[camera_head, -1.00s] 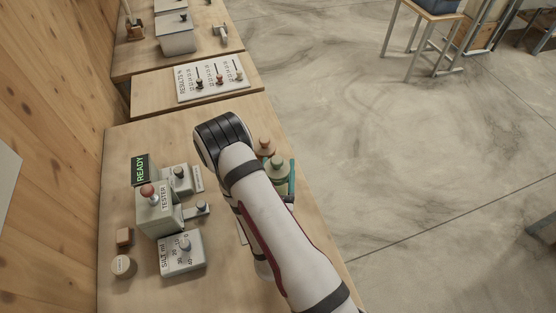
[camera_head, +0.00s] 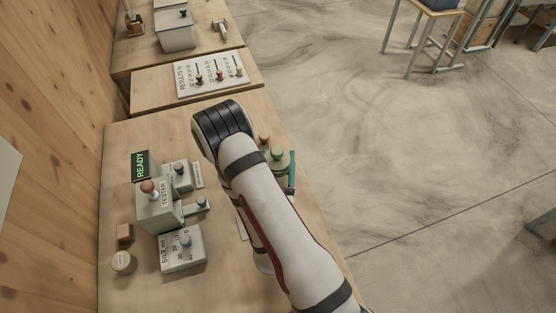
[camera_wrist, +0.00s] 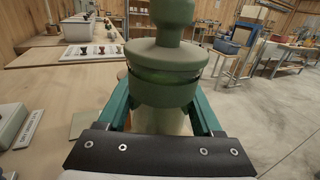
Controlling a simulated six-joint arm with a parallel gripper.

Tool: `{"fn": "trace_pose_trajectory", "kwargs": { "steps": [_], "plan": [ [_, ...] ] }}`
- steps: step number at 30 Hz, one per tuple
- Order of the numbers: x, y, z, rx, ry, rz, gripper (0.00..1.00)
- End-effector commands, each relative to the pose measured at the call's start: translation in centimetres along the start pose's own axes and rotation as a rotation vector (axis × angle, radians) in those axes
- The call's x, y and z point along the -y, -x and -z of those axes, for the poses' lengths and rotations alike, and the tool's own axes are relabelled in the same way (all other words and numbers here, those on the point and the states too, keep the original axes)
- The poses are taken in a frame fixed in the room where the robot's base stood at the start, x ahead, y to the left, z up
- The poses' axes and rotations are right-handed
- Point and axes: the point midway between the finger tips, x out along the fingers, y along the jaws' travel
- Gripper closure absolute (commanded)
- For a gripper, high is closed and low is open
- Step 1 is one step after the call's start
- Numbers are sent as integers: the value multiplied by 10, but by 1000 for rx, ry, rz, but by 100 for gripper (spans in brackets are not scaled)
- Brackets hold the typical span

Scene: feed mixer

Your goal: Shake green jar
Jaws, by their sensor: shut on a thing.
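The green jar (camera_wrist: 165,75) has a rounded knob on its lid and a paler lower part, and it fills the middle of the wrist view. The teal fingers of my gripper (camera_wrist: 163,98) are closed on it from both sides. In the head view the green jar (camera_head: 279,160) shows just right of my arm, upright, with a teal finger (camera_head: 291,177) at its right side. My arm hides its lower part, so I cannot tell whether it touches the table.
A brown-topped thing (camera_head: 264,139) stands close behind the jar, partly hidden. The tester (camera_head: 155,208) with a lit READY sign (camera_head: 140,166), a silt panel (camera_head: 183,249) and small blocks lie left. The results board (camera_head: 210,74) is farther back. Open floor lies right.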

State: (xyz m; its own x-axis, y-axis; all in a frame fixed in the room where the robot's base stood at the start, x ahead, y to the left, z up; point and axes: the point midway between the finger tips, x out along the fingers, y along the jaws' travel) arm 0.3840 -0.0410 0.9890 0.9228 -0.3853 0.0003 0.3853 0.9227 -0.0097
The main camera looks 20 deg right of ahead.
Motion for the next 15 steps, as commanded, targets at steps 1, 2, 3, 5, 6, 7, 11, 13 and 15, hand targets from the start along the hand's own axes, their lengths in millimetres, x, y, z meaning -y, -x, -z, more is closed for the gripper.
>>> {"fn": "trace_pose_trajectory", "kwargs": {
  "steps": [1,2,3,5,6,7,11,13,15],
  "plan": [
    [0,0,-10,3,-3,0,82],
    [0,0,-14,4,-4,1,82],
    [0,0,-19,3,-2,1,82],
    [0,0,-24,1,-2,1,82],
    [0,0,-25,1,-1,1,82],
    [0,0,-25,1,0,1,82],
    [0,0,-7,-3,3,1,82],
    [0,0,6,-3,3,0,82],
    [0,0,14,-2,2,1,82]
  ]
}}
